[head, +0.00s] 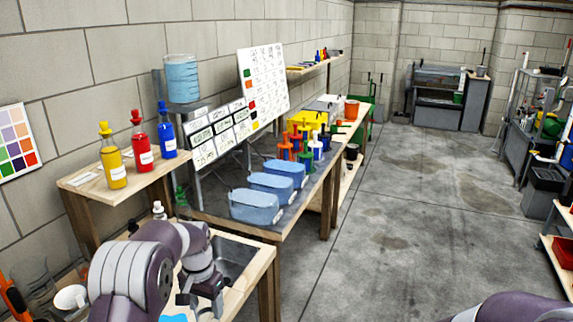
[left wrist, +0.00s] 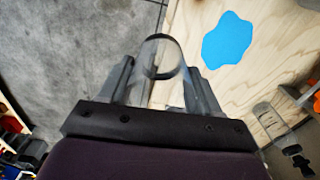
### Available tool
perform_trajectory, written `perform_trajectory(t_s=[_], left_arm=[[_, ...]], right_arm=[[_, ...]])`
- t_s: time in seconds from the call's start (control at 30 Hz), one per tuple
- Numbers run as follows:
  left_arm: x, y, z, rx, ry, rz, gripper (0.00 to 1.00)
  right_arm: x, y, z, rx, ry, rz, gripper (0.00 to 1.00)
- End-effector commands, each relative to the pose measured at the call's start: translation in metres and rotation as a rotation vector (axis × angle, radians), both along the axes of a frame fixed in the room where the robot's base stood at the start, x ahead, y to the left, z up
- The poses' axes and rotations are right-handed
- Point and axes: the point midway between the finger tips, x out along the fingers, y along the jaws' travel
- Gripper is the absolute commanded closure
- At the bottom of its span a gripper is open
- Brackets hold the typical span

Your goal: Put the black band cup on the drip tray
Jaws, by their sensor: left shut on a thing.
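My left gripper (head: 203,300) is over the near wooden counter by the sink in the head view. In the left wrist view my left gripper (left wrist: 160,88) is shut on a clear cup (left wrist: 160,56), with its fingers on either side. A dark rounded edge shows on this cup, but I cannot tell whether it is the black band. Another clear vessel (left wrist: 266,116) with something dark beside it shows at the right of the wrist view. I cannot make out the drip tray. My right gripper is out of view.
A blue patch (left wrist: 227,38) lies on the wooden counter (left wrist: 185,35). A sink (head: 236,260) is beside my left arm. Blue bins (head: 254,206), colored bottles (head: 114,165) and a white cup (head: 70,297) stand around. The floor (head: 400,220) to the right is open.

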Motion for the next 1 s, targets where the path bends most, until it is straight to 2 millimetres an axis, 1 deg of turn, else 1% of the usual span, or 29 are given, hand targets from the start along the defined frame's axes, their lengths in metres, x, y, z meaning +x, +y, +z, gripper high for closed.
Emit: perform_trajectory(t_s=[0.03,0.1,0.17,0.2,0.3,0.47,0.5,0.6,0.7,1.0], left_arm=[[0.002,0.0,-0.006,0.0,0.001,0.037,0.66],[0.001,0.0,-0.01,0.0,0.001,0.063,0.66],[-0.006,0.0,-0.026,0.0,0.006,0.128,0.66],[-0.013,-0.001,-0.037,0.0,0.007,0.168,0.66],[-0.032,-0.002,-0.059,0.0,0.006,0.248,0.66],[-0.066,-0.004,-0.086,-0.001,0.003,0.33,0.66],[-0.076,-0.004,-0.092,-0.001,0.005,0.339,0.66],[-0.094,-0.005,-0.101,-0.001,0.001,0.346,0.66],[-0.105,-0.006,-0.105,-0.001,0.001,0.343,0.66],[-0.105,-0.007,-0.105,-0.002,-0.002,0.34,0.66]], right_arm=[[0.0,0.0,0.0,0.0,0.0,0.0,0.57],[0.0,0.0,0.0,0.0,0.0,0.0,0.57],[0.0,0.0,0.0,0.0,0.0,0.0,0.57],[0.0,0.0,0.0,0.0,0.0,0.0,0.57],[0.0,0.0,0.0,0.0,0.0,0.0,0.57],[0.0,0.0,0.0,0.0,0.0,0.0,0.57],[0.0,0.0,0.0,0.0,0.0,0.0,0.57],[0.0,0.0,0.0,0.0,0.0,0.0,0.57],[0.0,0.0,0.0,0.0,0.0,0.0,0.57],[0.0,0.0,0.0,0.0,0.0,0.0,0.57]])
